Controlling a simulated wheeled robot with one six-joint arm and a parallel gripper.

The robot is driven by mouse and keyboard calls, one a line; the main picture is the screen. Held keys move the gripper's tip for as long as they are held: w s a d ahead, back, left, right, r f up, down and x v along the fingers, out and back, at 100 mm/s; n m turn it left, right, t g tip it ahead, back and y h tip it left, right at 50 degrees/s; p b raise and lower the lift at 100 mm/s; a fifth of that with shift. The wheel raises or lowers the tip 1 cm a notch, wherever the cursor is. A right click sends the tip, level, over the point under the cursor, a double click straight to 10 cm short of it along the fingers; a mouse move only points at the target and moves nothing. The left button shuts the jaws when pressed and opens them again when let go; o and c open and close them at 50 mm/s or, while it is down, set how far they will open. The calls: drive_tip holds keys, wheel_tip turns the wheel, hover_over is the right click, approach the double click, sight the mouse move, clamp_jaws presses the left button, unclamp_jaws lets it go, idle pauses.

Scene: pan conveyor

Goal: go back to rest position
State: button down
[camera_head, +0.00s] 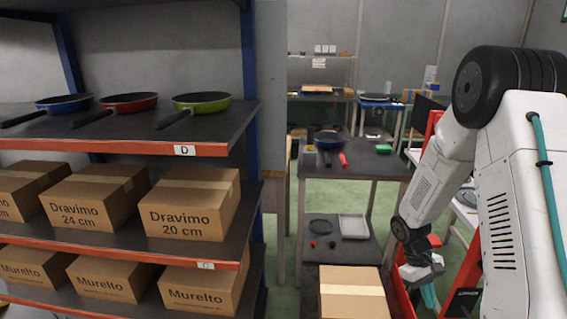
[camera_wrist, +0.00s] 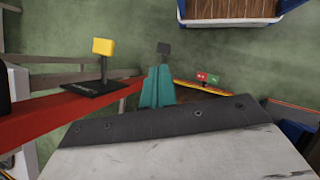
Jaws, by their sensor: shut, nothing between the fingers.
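My gripper (camera_head: 430,294) hangs low at the right in the head view, with its teal fingers pointing down beside a red frame. In the wrist view the two teal fingers of my gripper (camera_wrist: 157,86) lie together, shut with nothing between them. My white arm is bent down from the right edge of the head view.
A shelf rack (camera_head: 120,145) at left holds pans above rows of boxes. A dark table (camera_head: 375,165) with a pan stands mid-room. A cardboard box (camera_head: 352,300) is low, left of my gripper. A red beam (camera_wrist: 60,118) and yellow-topped post (camera_wrist: 103,47) are close by.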

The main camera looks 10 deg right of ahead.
drive_tip(key=s+a+r+t+y, duration=0.1)
drive_tip(key=s+a+r+t, duration=0.1)
drive_tip(key=s+a+r, duration=0.4)
drive_tip(key=s+a+r+m+t+y, duration=0.1)
drive_tip(key=s+a+r, duration=0.5)
drive_tip(key=r, duration=0.9)
drive_tip(key=s+a+r+m+t, duration=0.1)
drive_tip(key=s+a+r+t, duration=0.3)
drive_tip(key=r, duration=0.7)
drive_tip(key=shift+s+a+y, duration=0.4)
drive_tip(key=shift+s+a, duration=0.8)
drive_tip(key=shift+s, duration=0.6)
